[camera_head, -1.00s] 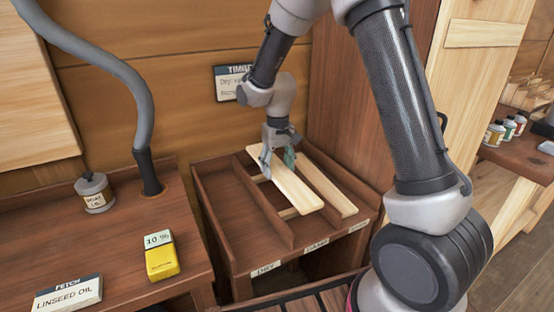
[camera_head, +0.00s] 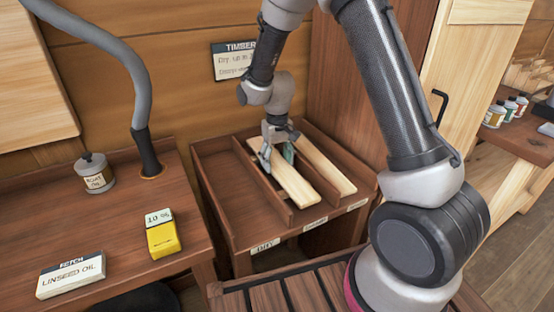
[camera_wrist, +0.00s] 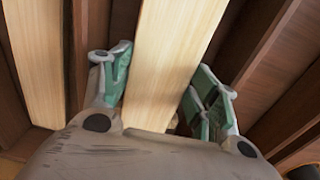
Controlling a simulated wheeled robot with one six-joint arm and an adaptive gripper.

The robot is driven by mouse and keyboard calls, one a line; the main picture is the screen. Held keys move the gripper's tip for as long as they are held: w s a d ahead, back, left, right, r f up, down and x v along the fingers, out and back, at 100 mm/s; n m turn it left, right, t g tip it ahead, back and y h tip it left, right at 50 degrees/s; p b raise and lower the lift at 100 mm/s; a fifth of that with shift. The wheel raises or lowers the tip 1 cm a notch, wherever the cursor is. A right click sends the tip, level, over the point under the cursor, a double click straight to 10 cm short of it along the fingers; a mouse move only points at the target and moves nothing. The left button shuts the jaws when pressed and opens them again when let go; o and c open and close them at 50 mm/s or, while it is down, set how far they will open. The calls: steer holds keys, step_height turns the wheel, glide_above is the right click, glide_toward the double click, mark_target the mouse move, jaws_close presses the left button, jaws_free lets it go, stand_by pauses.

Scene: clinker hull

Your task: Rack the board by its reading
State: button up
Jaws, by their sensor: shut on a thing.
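My gripper (camera_head: 277,157) is shut on a pale board (camera_head: 287,184), one finger on each side, near its rear part. The wrist view shows the board (camera_wrist: 175,60) between the fingers (camera_wrist: 160,92). The held board is at the middle bay of the brown timber rack (camera_head: 236,213); I cannot tell whether it touches the bay floor. A second pale board (camera_head: 333,172) lies in the right bay. The left bay, labelled DRY (camera_head: 266,246), is empty. The yellow meter (camera_head: 163,240) on the left bench reads 10 %.
A TIMBER sign (camera_head: 232,61) on the back wall is partly hidden by my arm. A tin (camera_head: 95,173), a linseed oil sign (camera_head: 70,276) and a grey hose (camera_head: 130,85) are on the left bench. Low dividers separate the bays. A tall wood panel stands right of the rack.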

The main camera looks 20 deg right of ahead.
steer(key=shift+f, duration=0.35)
steer(key=o, duration=1.2)
step_height(320, 180, up, 11)
steer(key=s+d+r+t, duration=0.1)
steer(key=s+d+r, duration=0.4)
steer(key=s, duration=0.4)
steer(key=s+d+r+m+t, duration=0.1)
steer(key=s+d+r+t, duration=0.1)
steer(key=s+d+r, duration=0.3)
steer(key=s+d+r+m+t, duration=0.1)
steer(key=s+d+r, duration=0.4)
steer(key=s, duration=0.8)
steer(key=shift+s+r, duration=0.35)
steer(key=shift+r, duration=0.05)
